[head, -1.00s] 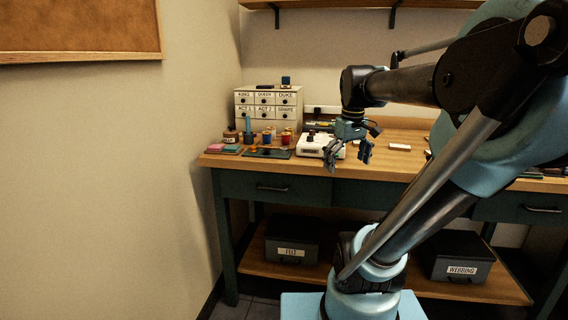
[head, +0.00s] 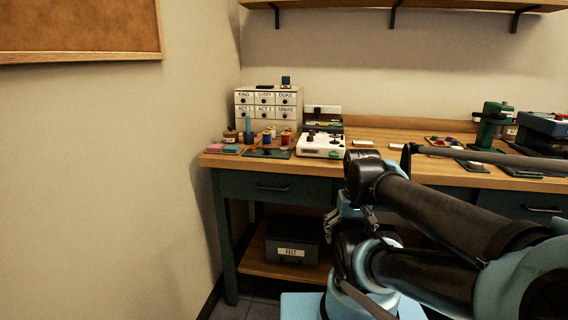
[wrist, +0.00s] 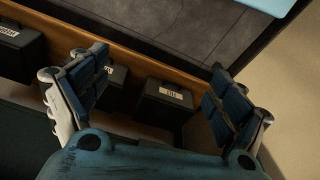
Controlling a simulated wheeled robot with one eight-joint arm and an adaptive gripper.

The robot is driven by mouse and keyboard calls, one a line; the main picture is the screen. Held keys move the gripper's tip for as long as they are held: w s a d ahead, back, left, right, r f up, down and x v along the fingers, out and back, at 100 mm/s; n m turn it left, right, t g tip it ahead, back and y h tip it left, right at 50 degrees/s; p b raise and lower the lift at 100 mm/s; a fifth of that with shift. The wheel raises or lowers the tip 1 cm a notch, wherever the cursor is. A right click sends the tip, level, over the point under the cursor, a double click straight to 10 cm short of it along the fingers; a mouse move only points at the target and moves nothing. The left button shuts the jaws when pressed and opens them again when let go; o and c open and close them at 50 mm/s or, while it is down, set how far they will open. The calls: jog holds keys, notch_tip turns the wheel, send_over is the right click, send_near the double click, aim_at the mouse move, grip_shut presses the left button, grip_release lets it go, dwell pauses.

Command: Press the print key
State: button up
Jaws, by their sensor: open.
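The white machine (head: 321,145) with dark and red knobs or keys on its top stands near the front edge of the wooden table, left of centre in the head view. Its keys are too small to read, so I cannot tell which one is the print key. In the wrist view my gripper (wrist: 158,98) is open and empty, its two fingers wide apart. The wrist view does not show the machine.
A labelled drawer cabinet (head: 268,107) and thread spools (head: 286,137) stand left of the machine. A green device (head: 492,124) stands at the right. A box labelled FELT (head: 292,240) sits on the lower shelf; it also shows in the wrist view (wrist: 168,100).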

jog(key=c, duration=0.9)
jog(key=shift+w+f, duration=0.2)
jog(key=shift+w, duration=0.25)
jog(key=c, duration=0.5)
grip_shut()
